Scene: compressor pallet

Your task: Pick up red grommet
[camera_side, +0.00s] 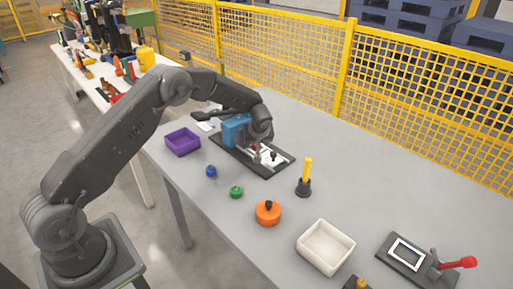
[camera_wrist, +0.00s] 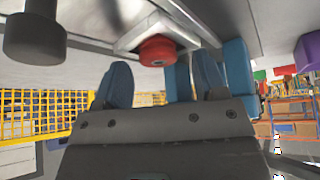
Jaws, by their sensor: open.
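The red grommet (camera_wrist: 157,50) shows in the wrist view against a white plate (camera_wrist: 128,42), just beyond my fingertips and roughly between them. My gripper (camera_wrist: 163,72) is open, with its two blue fingers apart and nothing seen between them. In the side view my gripper (camera_side: 257,153) points down over the dark board (camera_side: 226,152), close to the white plate on it. A little red shows there, mostly hidden by my gripper. I cannot tell whether a finger touches the grommet.
A blue block (camera_side: 235,131) stands close behind my gripper on the board. A purple bin (camera_side: 183,142), blue piece (camera_side: 211,171), green piece (camera_side: 236,192), orange pot (camera_side: 268,214), yellow-handled tool (camera_side: 307,172) and white bin (camera_side: 326,247) stand around. Yellow fencing (camera_side: 345,70) runs behind.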

